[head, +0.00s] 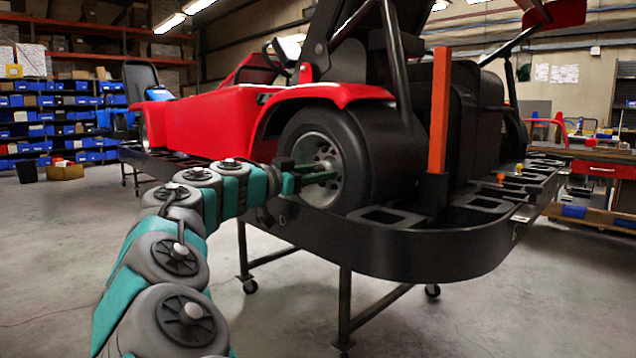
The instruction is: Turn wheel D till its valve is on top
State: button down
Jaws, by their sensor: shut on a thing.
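A black kart wheel (366,160) with a grey rim (316,150) sits at the rear corner of the red kart. No letter shows on it, so I cannot read whether it is wheel D. My gripper (325,172) reaches in from the left, with its fingers at the lower middle of the rim, near the hub. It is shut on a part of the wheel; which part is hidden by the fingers. I cannot make out the valve. Part of the rim behind the gripper is hidden.
The kart (215,122) rests on a black stand (420,255) with a wide rim and castered legs. An orange post (438,110) rises right of the wheel. Shelves with blue bins (60,130) stand at the back left. The floor (500,320) in front is clear.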

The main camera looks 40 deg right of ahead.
jog(key=c, duration=0.7)
grip_release()
jog(key=shift+o, duration=0.2)
jog(key=shift+a, duration=0.1)
jog(key=a, duration=0.7)
jog(key=shift+s+a+b, duration=0.3)
jog(key=shift+a, duration=0.1)
